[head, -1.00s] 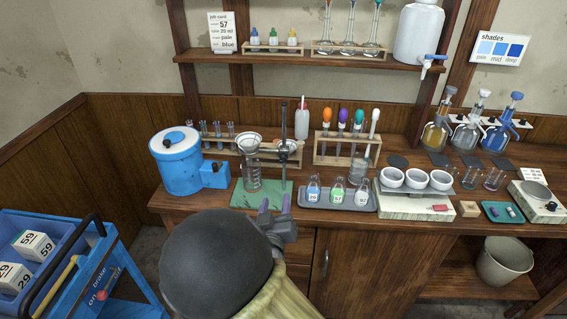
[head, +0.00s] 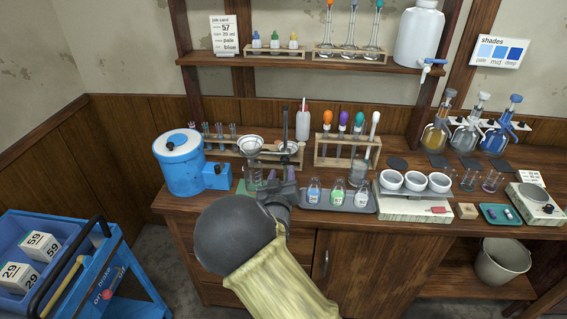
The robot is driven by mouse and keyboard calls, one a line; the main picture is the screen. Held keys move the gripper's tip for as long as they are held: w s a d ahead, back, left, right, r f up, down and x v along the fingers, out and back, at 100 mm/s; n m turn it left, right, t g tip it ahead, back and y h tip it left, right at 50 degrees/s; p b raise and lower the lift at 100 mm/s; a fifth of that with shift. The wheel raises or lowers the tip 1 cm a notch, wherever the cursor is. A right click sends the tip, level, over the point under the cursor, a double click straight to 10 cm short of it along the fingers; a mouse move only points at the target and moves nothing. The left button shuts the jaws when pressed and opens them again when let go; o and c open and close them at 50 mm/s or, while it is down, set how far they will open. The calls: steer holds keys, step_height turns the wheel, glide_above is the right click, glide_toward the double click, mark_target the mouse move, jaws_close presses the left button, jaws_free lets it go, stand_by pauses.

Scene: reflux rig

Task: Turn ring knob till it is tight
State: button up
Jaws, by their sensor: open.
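The ring stand, with a dark upright rod (head: 285,128), stands on a green base (head: 241,188) at the bench's front left. A funnel (head: 250,146) is at the upper left of the rod, above a clear glass vessel (head: 254,173). A dark clamp part on the rod is partly covered by my gripper; I cannot make out the ring knob clearly. My gripper (head: 274,180) is open, in front of the stand's lower part. My wrist and forearm hide much of the base. I cannot tell whether the fingers touch anything.
A blue tank (head: 180,165) with a blue box stands left of the rig. A grey tray (head: 336,206) of small bottles is close on the right. A wooden rack (head: 328,160) with coloured droppers and a white squeeze bottle (head: 303,122) stand behind.

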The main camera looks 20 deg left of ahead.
mark_target(284, 163)
steer(key=shift+p+x, duration=0.4)
steer(key=shift+x, duration=2.1)
jaws_close()
